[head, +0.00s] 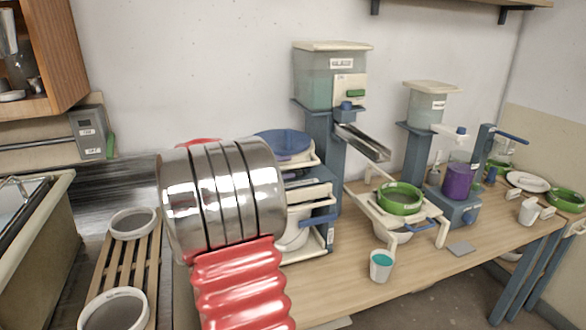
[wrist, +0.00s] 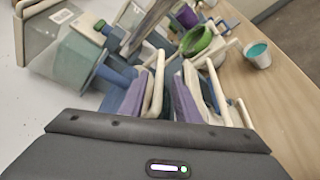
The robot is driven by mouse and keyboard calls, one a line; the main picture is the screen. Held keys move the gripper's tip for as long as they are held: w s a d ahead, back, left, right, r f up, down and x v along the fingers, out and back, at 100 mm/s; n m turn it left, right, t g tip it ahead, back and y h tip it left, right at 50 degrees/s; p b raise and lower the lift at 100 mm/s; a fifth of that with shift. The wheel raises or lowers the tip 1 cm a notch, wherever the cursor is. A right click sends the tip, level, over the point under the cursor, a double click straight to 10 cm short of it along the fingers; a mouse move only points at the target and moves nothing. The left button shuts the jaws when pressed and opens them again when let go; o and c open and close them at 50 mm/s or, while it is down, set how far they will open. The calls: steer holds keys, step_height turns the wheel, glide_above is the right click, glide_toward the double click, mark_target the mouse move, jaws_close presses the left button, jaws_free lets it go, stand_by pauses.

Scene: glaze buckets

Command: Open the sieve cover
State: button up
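I cannot tell for sure which part is the sieve cover. A cream and blue station (head: 308,190) with a blue bowl (head: 283,143) on top stands behind my arm in the head view, partly hidden by it. A green-rimmed round sieve (head: 402,198) sits on a cream stand right of it; its green rim also shows in the wrist view (wrist: 196,40). My gripper (wrist: 160,97) shows in the wrist view as two purple-faced fingers spread apart. A cream bar (wrist: 156,82) shows between them; I see no grip on it. The head view hides the gripper behind my arm.
A white cup with teal glaze (head: 381,265) stands near the table's front edge. A tank (head: 330,78) with a metal chute (head: 362,143) rises behind. A purple container (head: 458,184) stands to the right. A slatted rack (head: 125,255) with white-rimmed rings lies at left. Bare tabletop shows in front.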

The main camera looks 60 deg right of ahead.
mark_target(289, 167)
steer(key=shift+x, duration=2)
jaws_close()
steer(key=shift+f, duration=0.1)
